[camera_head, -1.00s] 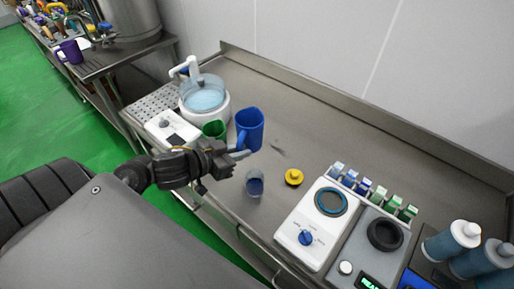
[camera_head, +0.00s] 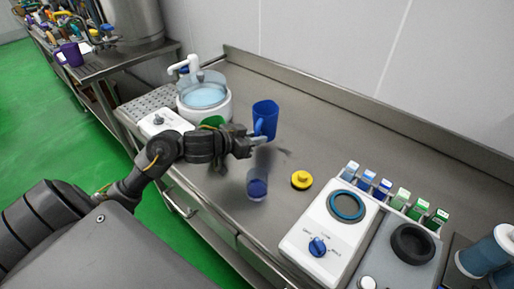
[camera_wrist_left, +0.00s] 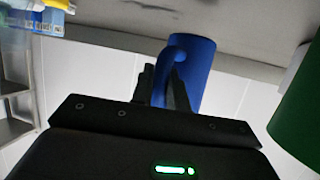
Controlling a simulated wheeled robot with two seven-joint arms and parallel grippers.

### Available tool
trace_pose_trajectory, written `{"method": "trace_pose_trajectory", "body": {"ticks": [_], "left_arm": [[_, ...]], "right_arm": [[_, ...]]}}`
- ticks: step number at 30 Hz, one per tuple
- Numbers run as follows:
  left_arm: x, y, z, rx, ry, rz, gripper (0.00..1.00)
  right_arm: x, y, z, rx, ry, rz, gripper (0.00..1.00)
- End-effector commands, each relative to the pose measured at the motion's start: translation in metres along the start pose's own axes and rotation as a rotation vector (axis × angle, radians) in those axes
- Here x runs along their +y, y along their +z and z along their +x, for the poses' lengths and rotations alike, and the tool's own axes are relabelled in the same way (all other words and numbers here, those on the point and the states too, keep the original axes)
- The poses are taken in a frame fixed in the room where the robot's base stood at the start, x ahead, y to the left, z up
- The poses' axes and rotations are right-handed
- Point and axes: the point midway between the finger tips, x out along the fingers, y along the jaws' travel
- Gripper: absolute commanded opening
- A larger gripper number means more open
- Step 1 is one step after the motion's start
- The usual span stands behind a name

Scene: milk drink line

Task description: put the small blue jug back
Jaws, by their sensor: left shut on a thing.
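The small blue jug (camera_head: 265,118) is upright at the middle of the steel counter, its handle toward my left gripper (camera_head: 258,142). My left gripper is shut on the jug's handle. In the left wrist view the blue jug (camera_wrist_left: 194,72) shows beyond the fingers (camera_wrist_left: 166,88), with the handle between them. I cannot tell whether the jug's base touches the counter. My right gripper is not in view.
A green jug (camera_head: 212,122) stands close left, partly hidden by my arm. A clear cup with blue liquid (camera_head: 257,187) and a yellow lid (camera_head: 301,180) stand in front. A white dial machine (camera_head: 325,235) is at right.

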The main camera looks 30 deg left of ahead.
Motion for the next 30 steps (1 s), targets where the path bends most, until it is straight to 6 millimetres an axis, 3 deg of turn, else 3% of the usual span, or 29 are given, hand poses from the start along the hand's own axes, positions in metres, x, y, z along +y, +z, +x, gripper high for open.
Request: {"method": "trace_pose_trajectory", "body": {"ticks": [4, 12, 24, 25, 30], "left_arm": [[-0.002, 0.003, 0.004, 0.002, 0.000, -0.001, 0.00], [-0.003, 0.031, 0.017, 0.001, 0.000, -0.003, 0.00], [-0.003, 0.035, 0.018, 0.002, 0.000, 0.000, 0.00], [-0.003, 0.036, 0.019, 0.000, 0.000, -0.001, 0.17], [-0.003, 0.035, 0.018, 0.000, 0.000, 0.000, 0.38]], "right_arm": [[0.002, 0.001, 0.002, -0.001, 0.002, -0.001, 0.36], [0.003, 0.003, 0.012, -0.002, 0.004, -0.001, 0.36], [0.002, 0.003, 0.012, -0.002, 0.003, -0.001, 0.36], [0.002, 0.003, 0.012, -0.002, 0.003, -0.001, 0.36], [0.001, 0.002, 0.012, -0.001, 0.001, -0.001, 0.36]]}}
